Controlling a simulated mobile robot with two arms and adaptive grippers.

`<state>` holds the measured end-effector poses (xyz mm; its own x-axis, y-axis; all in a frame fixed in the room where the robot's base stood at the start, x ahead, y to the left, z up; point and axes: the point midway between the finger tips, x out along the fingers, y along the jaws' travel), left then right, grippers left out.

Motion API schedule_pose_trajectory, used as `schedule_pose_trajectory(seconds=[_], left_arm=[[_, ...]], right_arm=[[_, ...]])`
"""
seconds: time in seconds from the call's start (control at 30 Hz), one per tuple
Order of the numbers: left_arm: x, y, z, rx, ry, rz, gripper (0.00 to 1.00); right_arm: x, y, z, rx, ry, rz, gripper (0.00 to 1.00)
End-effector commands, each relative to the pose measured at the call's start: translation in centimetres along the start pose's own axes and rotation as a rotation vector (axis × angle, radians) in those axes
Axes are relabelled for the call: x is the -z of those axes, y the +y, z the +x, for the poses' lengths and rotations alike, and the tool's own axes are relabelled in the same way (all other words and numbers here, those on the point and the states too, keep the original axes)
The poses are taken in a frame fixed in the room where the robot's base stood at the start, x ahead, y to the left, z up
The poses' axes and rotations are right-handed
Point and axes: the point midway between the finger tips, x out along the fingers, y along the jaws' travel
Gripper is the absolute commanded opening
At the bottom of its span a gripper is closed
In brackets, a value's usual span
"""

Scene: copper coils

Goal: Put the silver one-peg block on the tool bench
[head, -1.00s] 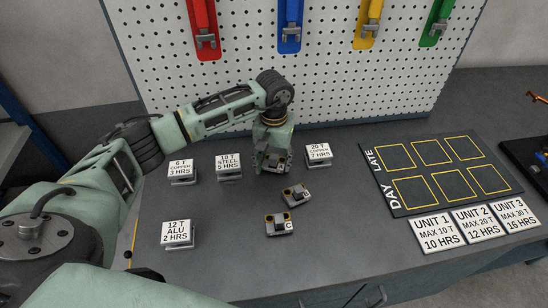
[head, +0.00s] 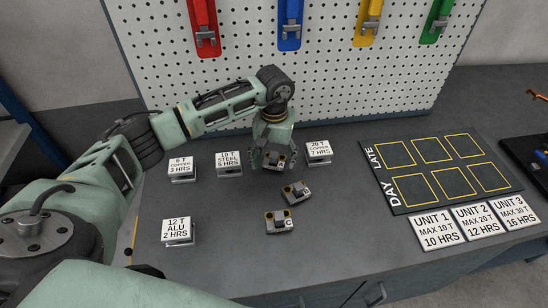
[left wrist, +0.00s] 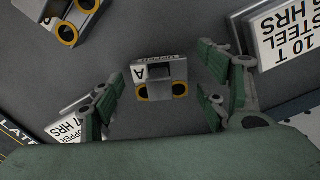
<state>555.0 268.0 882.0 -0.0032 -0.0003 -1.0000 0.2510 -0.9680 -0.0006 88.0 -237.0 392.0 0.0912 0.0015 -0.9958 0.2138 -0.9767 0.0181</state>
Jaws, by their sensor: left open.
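Small grey-silver blocks with yellow-ringed holes are on the dark bench top (head: 345,225). Block A (left wrist: 172,70) lies between the fingers of my left gripper (left wrist: 158,66) in the left wrist view, with clear gaps on both sides. In the head view my left gripper (head: 271,163) points down over block A and partly hides it; its fingers are open. Block B (head: 296,193) and block C (head: 279,222) lie nearer the front. I cannot tell which block is the one-peg one. My right gripper is not in view.
Label stands surround the blocks: 6 T copper (head: 181,166), 10 T steel (head: 229,161), 20 T copper (head: 318,150) and 12 T alu (head: 177,229). A board with yellow squares (head: 405,205) lies right. A pegboard (head: 240,75) with hanging tools stands behind.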

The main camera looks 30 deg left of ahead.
Motion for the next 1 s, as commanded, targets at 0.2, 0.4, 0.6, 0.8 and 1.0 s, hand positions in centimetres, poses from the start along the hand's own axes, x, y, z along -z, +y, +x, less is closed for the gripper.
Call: schedule_pose_trajectory(seconds=[0.2,0.4,0.6,0.8,1.0], left_arm=[[0.2,0.0,-4.1,-0.002,0.010,0.001,0.68],[0.2,0.0,-8.3,-0.002,0.008,0.001,0.68],[0.1,0.0,-10.9,-0.001,0.004,-0.001,0.68],[0.0,0.0,-11.6,0.000,0.002,0.000,0.68],[0.0,0.0,-11.6,0.000,0.002,0.000,0.68]], right_arm=[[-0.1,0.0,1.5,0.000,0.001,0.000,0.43],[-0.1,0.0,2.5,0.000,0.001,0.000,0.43],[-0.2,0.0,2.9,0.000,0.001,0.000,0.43],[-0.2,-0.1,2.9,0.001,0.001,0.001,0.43],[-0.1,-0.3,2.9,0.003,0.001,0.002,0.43]])
